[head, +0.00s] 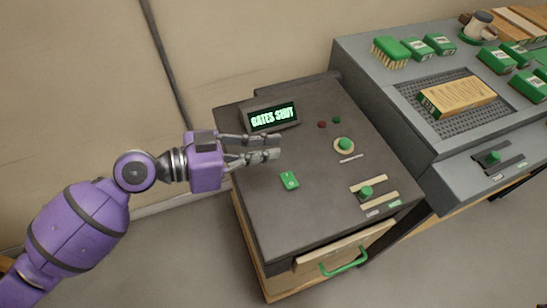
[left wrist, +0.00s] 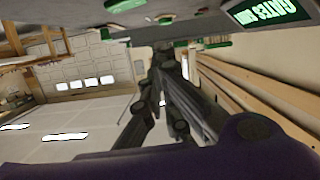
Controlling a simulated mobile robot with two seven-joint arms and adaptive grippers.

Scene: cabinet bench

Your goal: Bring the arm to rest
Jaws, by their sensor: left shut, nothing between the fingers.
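My right gripper does not show in either view.
A display reading "GATES SHUT" (head: 272,117) stands just behind the fingers. A green button (head: 344,144), a green switch (head: 289,181) and a slider knob (head: 366,192) are on the top. A drawer with a green handle (head: 343,263) faces front. A grey bench (head: 400,85) with a yellow box (head: 458,96) stands right.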

